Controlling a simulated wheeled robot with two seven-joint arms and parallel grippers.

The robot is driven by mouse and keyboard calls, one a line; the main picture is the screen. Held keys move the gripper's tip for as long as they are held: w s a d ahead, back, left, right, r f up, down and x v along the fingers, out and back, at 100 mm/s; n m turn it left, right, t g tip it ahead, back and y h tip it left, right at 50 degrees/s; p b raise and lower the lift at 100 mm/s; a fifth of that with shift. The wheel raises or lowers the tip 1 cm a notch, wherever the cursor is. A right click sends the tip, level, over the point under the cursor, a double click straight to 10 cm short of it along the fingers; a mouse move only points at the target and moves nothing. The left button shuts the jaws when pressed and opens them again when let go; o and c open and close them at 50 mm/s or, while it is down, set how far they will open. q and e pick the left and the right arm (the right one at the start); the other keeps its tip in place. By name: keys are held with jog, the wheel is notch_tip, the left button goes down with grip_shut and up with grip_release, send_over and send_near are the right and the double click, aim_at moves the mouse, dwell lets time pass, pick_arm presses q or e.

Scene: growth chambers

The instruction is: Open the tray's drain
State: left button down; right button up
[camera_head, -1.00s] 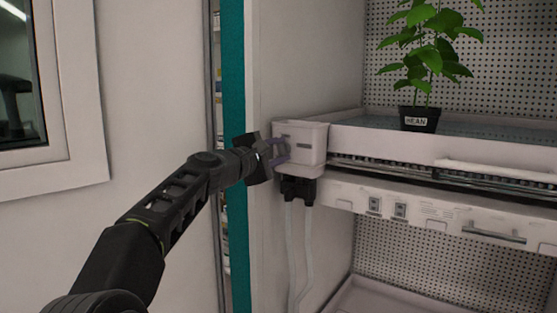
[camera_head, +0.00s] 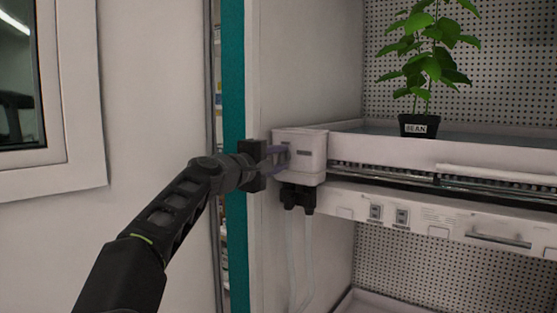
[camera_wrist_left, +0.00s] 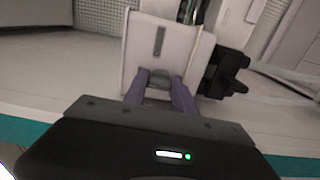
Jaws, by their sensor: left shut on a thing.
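The growth tray (camera_head: 400,148) is a pale shelf tray in the chamber, with a white drain box (camera_head: 310,158) on its left front corner. My left gripper (camera_head: 279,155) is at the left part of the box's front. In the left wrist view the purple fingers (camera_wrist_left: 160,88) are shut on a small grey knob (camera_wrist_left: 158,80) at the box's edge, and the box (camera_wrist_left: 165,50) has a dark slot on its face. The fingers hide part of the knob. A black fitting (camera_head: 298,197) is under the box, also seen in the left wrist view (camera_wrist_left: 226,75). My right gripper is not in view.
A potted plant labelled BEAN (camera_head: 419,126) stands on the tray. Pale tubes (camera_head: 300,250) hang below the black fitting. A lower panel (camera_head: 430,215) with switches and a handle runs under the tray. The teal-edged chamber wall (camera_head: 234,80) is close behind my gripper.

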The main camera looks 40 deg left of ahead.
pick_arm(q)
jog(key=c, duration=1)
grip_release()
jog(key=shift+s, duration=0.55)
jog(key=s+b, duration=0.1)
jog(key=s, duration=0.5)
jog(key=shift+s+d+b, duration=0.1)
jog(key=shift+s+b, duration=0.2)
